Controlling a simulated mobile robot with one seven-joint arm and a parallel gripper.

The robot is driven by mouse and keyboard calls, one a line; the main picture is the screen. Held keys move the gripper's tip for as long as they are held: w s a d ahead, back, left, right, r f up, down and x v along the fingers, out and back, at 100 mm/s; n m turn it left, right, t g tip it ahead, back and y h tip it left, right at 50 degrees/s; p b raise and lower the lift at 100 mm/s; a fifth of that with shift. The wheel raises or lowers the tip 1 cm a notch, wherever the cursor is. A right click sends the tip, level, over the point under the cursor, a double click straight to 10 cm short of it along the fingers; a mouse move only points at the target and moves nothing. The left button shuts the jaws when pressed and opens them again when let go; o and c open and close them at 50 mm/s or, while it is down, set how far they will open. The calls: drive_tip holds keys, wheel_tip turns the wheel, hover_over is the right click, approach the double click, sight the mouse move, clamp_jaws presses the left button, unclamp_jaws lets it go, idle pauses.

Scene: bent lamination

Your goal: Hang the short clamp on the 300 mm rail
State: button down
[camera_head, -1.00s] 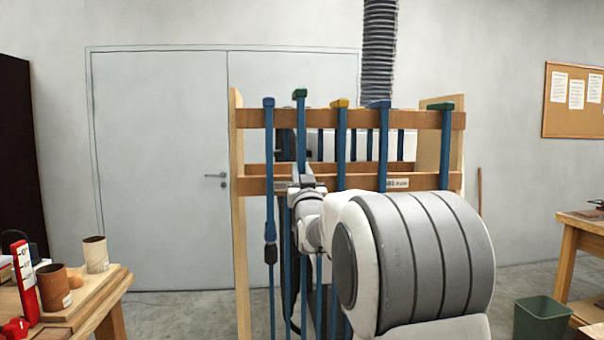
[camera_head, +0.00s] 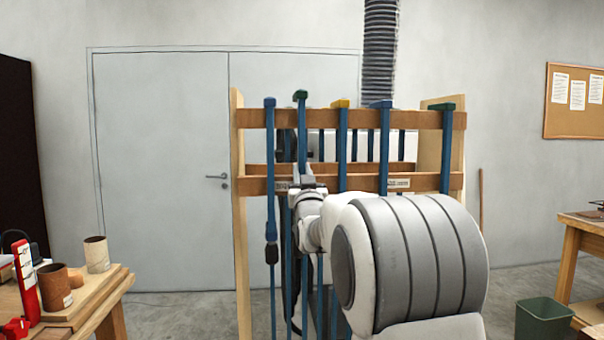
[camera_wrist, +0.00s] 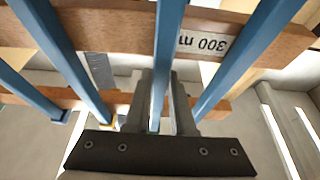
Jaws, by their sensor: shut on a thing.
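My gripper (camera_head: 305,188) is shut on a blue clamp bar with a green top (camera_head: 300,97). The bar is upright, in front of the rack's left part, and its top sits slightly above the neighbouring clamp tops. In the wrist view, my fingers (camera_wrist: 161,120) close around the blue bar (camera_wrist: 165,60). I cannot tell whether the clamp's head rests on the top rail (camera_head: 330,118).
A blue clamp (camera_head: 270,170) hangs close on the left. A yellow-topped clamp (camera_head: 342,145), a blue-topped clamp (camera_head: 384,150) and a green-topped clamp (camera_head: 446,150) hang to the right. A workbench (camera_head: 100,300) is at left; a green bin (camera_head: 542,320) is at right.

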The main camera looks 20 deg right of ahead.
drive_tip(key=shift+f+b, duration=0.65)
drive_tip(key=shift+b, duration=0.25)
drive_tip(key=shift+s, duration=0.1)
drive_tip(key=c, duration=0.7)
unclamp_jaws()
drive_tip(key=shift+f, duration=0.1)
drive_tip(key=b+v, duration=0.1)
drive_tip(key=v, duration=1.6)
drive_tip(key=shift+s+a+f, duration=0.1)
drive_tip(key=shift+s+f, duration=0.05)
